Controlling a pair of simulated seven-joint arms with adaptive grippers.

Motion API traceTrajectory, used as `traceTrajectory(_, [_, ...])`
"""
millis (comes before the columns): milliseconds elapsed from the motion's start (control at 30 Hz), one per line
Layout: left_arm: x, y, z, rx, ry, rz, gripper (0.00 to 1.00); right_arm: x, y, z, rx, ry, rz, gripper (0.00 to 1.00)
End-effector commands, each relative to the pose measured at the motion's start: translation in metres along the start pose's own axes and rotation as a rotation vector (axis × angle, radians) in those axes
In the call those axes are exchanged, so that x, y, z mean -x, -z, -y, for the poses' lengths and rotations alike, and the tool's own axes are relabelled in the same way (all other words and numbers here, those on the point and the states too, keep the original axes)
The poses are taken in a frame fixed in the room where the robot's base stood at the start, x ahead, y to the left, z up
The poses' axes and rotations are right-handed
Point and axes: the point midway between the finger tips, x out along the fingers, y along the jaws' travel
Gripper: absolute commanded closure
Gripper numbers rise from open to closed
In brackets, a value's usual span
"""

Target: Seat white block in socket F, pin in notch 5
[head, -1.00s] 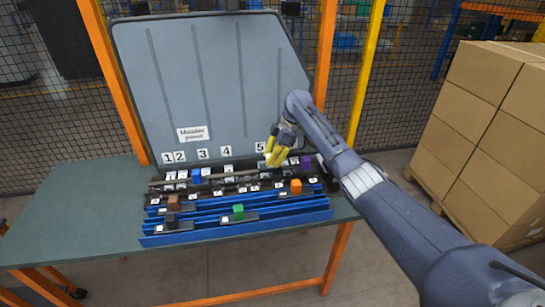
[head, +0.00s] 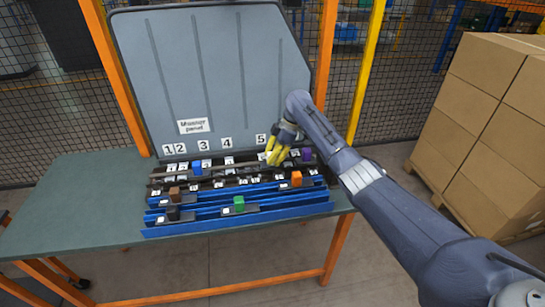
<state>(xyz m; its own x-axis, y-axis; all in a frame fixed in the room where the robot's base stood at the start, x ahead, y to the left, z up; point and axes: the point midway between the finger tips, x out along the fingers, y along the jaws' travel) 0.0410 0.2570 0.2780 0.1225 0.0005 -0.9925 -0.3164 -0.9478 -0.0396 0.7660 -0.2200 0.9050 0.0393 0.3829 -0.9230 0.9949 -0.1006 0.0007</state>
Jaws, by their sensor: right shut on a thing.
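My right gripper (head: 276,156) has yellow fingers and reaches in from the right, over the right part of the rack at the panel's foot. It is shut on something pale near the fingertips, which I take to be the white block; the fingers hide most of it. Number tags 1 to 5 run along the panel foot, and tag 5 (head: 261,139) is just left of the gripper. Small white tags mark the dark rack rows (head: 225,180); their letters are too small to read, so I cannot tell socket F. My left gripper is not in view.
A blue block (head: 197,168) and a purple block (head: 306,154) stand in the rear row. Brown (head: 174,193), orange (head: 296,178), black (head: 173,212) and green (head: 239,203) blocks stand nearer. The grey panel (head: 220,80) rises behind. The table's left side (head: 80,200) is clear.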

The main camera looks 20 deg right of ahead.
Motion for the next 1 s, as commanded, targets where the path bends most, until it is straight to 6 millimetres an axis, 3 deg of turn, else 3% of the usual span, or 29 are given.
traceTrajectory(233, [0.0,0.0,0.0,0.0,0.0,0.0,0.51,0.0,0.001,0.0,0.0,-0.001,-0.001,1.0])
traceTrajectory(267, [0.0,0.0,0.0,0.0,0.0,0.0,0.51,0.0,0.001,0.0,0.0,-0.001,-0.001,0.71])
traceTrajectory(433, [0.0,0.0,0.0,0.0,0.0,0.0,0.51,0.0,0.0,0.0,0.0,0.0,-0.001,0.51])
traceTrajectory(767, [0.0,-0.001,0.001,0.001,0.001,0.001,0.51,0.003,0.0,0.0,-0.001,0.0,0.0,0.51])
traceTrajectory(1000, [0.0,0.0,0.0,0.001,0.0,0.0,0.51,0.035,-0.001,-0.001,0.0,-0.003,0.001,0.51])
